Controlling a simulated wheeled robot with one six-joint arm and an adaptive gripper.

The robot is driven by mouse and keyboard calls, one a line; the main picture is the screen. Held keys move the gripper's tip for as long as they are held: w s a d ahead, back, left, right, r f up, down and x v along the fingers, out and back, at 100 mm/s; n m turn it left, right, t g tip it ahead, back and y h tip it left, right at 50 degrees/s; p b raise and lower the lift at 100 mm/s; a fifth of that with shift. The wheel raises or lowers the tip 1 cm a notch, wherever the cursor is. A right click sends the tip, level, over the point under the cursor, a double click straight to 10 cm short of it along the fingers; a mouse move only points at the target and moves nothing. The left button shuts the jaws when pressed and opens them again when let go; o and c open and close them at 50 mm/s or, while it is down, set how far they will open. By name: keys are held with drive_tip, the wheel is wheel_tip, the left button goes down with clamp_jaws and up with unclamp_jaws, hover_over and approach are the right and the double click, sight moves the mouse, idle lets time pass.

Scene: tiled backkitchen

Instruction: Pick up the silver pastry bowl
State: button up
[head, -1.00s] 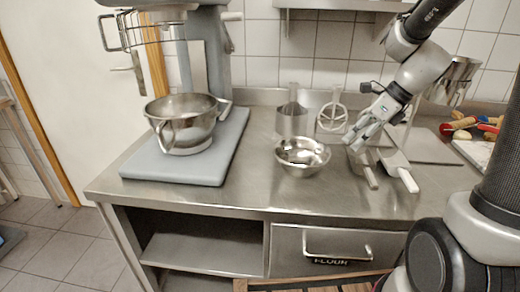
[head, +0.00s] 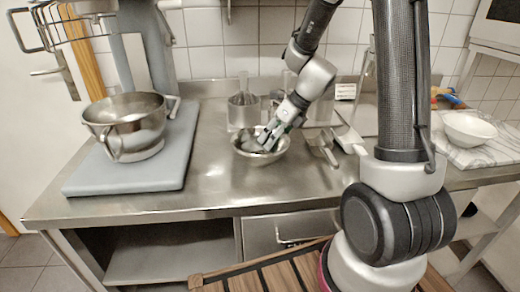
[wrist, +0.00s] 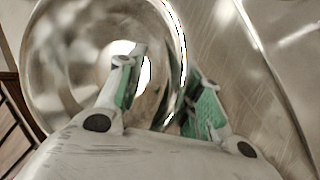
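The silver pastry bowl (head: 249,158) is a small shiny round bowl standing on the steel counter. In the wrist view the bowl (wrist: 72,65) fills the left half. My gripper (head: 266,142) is down at the bowl's right side. In the wrist view the gripper (wrist: 168,68) is open, with one green-padded finger over the bowl's inside and the other beyond the rim. The rim passes between the fingers, with a gap visible. I cannot tell whether either finger touches the bowl.
A stand mixer with a large steel bowl (head: 128,127) stands on a grey base (head: 120,178) at the left. A clear container (head: 243,113) stands behind the pastry bowl. Scoops (head: 322,146) lie to its right. A white bowl (head: 468,130) stands far right. The front counter is clear.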

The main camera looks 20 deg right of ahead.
drive_tip(key=shift+c, duration=0.2)
clamp_jaws()
